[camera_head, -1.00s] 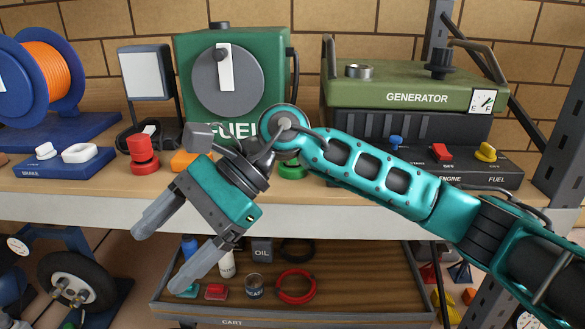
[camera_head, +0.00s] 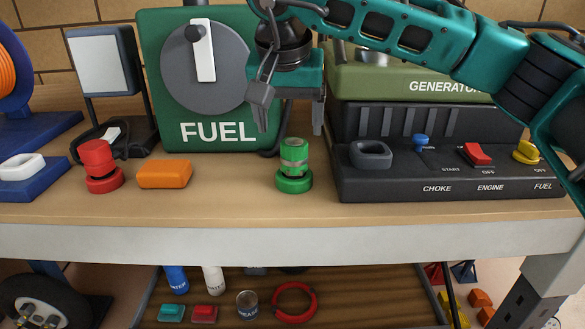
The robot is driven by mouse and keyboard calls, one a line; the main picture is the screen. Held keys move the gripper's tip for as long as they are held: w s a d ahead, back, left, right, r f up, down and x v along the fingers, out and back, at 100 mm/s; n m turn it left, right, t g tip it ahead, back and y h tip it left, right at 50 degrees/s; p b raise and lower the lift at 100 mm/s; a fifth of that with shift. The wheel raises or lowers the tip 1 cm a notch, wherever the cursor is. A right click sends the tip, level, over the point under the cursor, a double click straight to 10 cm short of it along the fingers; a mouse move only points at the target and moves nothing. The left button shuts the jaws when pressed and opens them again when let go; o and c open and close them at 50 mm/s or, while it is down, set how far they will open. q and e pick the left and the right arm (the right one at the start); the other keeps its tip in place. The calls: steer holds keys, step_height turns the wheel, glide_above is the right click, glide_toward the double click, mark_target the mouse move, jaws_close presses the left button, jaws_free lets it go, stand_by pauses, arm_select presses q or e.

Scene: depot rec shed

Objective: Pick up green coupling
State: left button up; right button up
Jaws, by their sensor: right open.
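The green coupling (camera_head: 294,167) stands upright on the wooden bench, in front of the gap between the green fuel tank and the generator. It has a wide green base and a narrower green top with a greyish band. My right gripper (camera_head: 290,130) points down above the coupling, with its fingers spread apart. One finger is to the left of the coupling's top and the other to the right. The gripper is empty, and I cannot tell the exact depth between it and the coupling. My left gripper is out of view.
A red coupling (camera_head: 99,166) and an orange block (camera_head: 164,174) stand to the left. The fuel tank (camera_head: 165,75) is behind. The generator's control panel (camera_head: 440,170) with switches is close on the right. A cart (camera_head: 370,300) with small items is below the bench edge.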

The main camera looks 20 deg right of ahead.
mark_target(294, 144)
steer(key=x, duration=0.3)
steer(key=shift+x, duration=0.8)
steer(key=x, duration=0.4)
steer(key=shift+s+d+f+b, duration=0.15)
steer(key=shift+d+f+b, duration=0.1)
steer(key=shift+b, duration=0.15)
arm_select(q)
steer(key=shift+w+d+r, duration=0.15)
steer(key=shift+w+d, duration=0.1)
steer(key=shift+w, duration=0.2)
arm_select(e)
steer(key=shift+c, duration=0.3)
steer(key=c, duration=1)
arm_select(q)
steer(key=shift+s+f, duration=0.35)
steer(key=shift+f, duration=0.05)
arm_select(e)
steer(key=shift+r, duration=0.1)
